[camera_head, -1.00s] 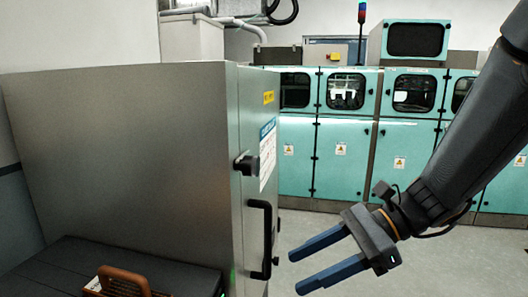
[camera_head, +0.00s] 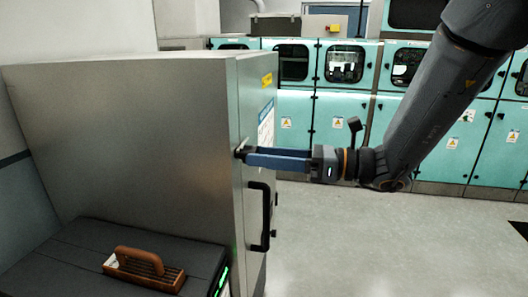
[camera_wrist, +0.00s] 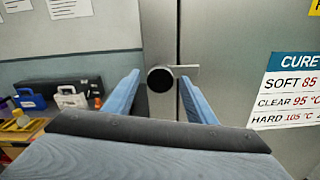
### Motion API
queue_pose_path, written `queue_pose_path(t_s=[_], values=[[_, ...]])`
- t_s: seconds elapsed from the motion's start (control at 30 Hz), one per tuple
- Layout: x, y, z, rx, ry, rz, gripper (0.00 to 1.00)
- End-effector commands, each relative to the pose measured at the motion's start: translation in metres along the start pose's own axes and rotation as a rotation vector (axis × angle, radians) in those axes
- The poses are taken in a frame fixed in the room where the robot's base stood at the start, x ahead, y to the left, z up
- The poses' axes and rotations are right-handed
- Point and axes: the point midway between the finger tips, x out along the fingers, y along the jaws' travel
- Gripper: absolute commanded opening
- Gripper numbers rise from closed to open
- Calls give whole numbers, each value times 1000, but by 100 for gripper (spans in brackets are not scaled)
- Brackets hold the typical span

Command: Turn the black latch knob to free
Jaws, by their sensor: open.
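The black latch knob (camera_wrist: 160,78) is round and sits at the seam of the grey cabinet door (camera_head: 258,120). A short metal tab runs out to its right in the wrist view. My gripper (camera_wrist: 160,85) is open, with one blue finger on each side of the knob and a gap to each. In the head view my gripper (camera_head: 250,155) reaches level to the cabinet's edge, and its fingers hide most of the knob. I cannot tell whether the fingers touch it.
A black door handle (camera_head: 263,217) stands out below the knob. A brown-handled wooden rack (camera_head: 145,270) lies on the dark top (camera_head: 60,265) at front left. Teal cabinets (camera_head: 340,130) stand behind. Bare floor (camera_head: 370,240) lies to the right.

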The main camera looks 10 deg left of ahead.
Motion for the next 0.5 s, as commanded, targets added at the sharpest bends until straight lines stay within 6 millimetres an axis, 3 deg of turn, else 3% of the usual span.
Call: queue_pose_path(t_s=[0.33, 0.37, 0.5], values=[[6, 0, 0, -1, 1, -1, 51], [6, 0, 0, -1, 1, -1, 49], [5, 0, 0, -1, 1, -1, 26]])
